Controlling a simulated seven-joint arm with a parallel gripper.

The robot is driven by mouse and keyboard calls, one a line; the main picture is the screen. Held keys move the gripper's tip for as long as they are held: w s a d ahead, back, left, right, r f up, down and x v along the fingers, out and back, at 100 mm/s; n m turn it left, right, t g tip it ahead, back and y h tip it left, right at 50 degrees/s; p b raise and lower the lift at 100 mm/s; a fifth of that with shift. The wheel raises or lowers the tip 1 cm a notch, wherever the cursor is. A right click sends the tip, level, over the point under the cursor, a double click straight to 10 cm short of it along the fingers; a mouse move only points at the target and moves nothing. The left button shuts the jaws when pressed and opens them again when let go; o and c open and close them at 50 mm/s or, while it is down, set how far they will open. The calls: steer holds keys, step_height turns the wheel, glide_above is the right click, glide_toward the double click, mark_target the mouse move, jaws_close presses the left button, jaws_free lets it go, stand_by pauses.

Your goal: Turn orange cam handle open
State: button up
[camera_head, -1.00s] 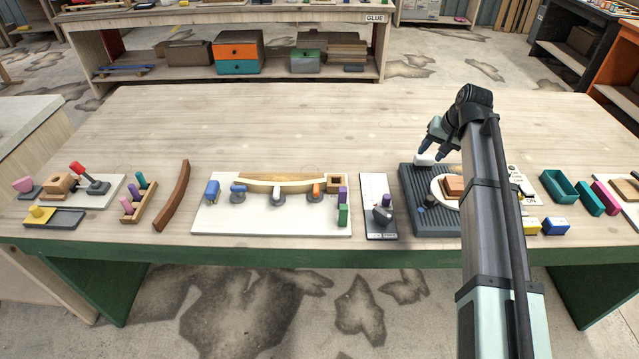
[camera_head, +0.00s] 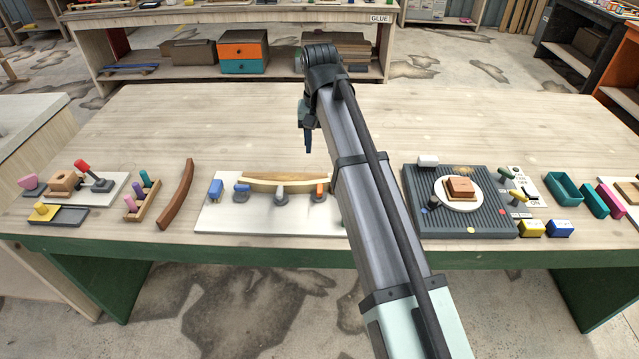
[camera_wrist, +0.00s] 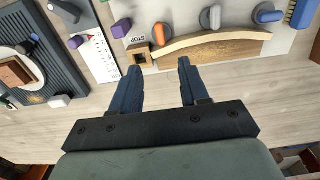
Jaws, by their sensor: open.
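The orange cam handle (camera_head: 320,188) stands on the white board just right of the curved wooden piece's middle, close to my arm. It also shows in the wrist view (camera_wrist: 161,33), near the block marked STOP. A grey cam (camera_head: 280,192) and a blue cam (camera_head: 241,190) stand left of it in the head view. The curved wooden piece (camera_head: 270,182) lies along the cams. My gripper (camera_head: 309,148) is open and empty, above the table behind the board. In the wrist view its fingers (camera_wrist: 160,66) are apart, short of the orange handle.
A dark ribbed plate (camera_head: 455,222) with a white dish lies to the right. My arm hides the board's right end. The table behind the board is clear.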

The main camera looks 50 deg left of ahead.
mark_target(319, 187)
step_height(319, 187, down, 14)
steer(key=shift+r, duration=0.15)
stand_by(0.5)
jaws_close()
stand_by(0.3)
